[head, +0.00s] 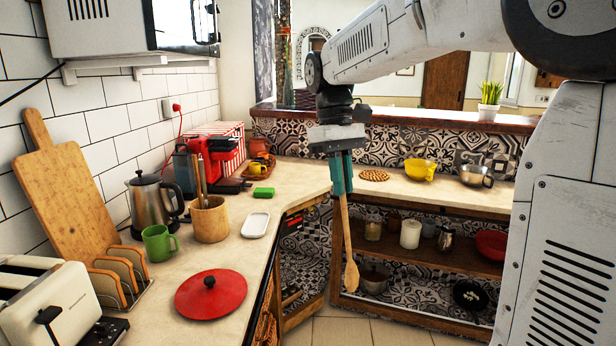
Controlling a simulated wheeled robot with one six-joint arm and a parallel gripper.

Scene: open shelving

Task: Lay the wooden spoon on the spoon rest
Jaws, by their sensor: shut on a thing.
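The wooden spoon (350,272) hangs nearly upright from my gripper (342,186), its bowl end down. The green fingers of my gripper are shut on the upper part of its handle. In the head view the spoon hangs in front of the open shelving, to the right of the left counter's edge. A small white oval dish that looks like the spoon rest (256,225) lies on the left counter near its edge, to the left of and apart from the spoon. Nothing lies on it.
On the left counter (255,262) stand a red lid (211,294), a utensil crock (209,219), a green mug (159,243) and a green sponge (264,193). A toaster (55,303) and toast rack (120,275) stand at the front left. Bare counter surrounds the white dish.

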